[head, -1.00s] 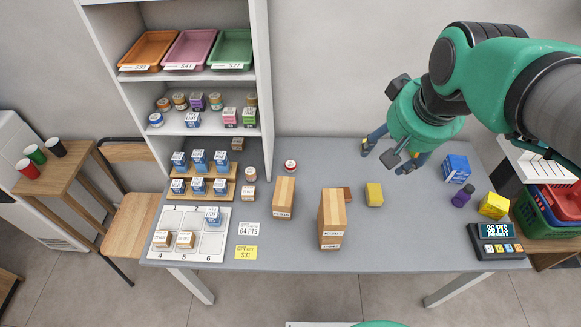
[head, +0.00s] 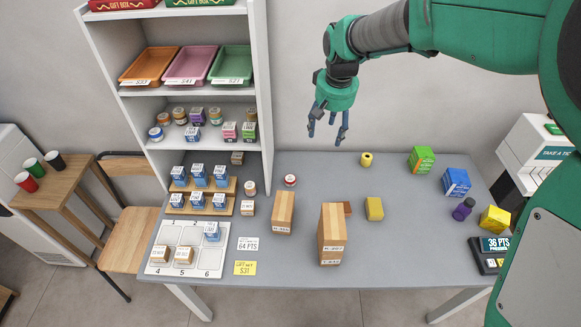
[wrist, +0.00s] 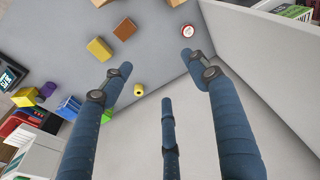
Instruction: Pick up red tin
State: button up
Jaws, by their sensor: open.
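The red tin (head: 290,180) is a small round tin with a red side and a pale top. It stands on the grey counter near the shelf, behind the tall wooden block. In the wrist view the red tin (wrist: 187,31) shows near the top, just above the tip of the right finger. My gripper (head: 328,128) hangs above the back of the counter, to the right of the tin and higher. Its blue fingers (wrist: 160,85) are spread open with nothing between them.
Tall wooden blocks (head: 283,212) and (head: 332,235) stand in front of the tin. A white-topped jar (head: 250,188) is to its left, beside the shelf (head: 259,90). A yellow roll (head: 366,159) and yellow block (head: 374,208) stand to the right. Counter (head: 320,173) right of the tin is clear.

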jog(key=w+a+f+g, duration=0.1)
jog(key=w+a+f, duration=0.25)
jog(key=f, duration=0.25)
jog(key=w+a+f, duration=0.2)
jog(key=w+f, duration=0.2)
jog(key=f, duration=0.1)
jog(key=n+g, duration=0.1)
send_over(290, 178)
notch_tip(290, 178, down, 13)
jog(key=shift+r, duration=0.1)
jog(key=shift+f+b, duration=0.7)
jog(key=shift+f, duration=3.6)
jog(key=shift+f+b, duration=0.65)
jog(key=shift+f, duration=1.95)
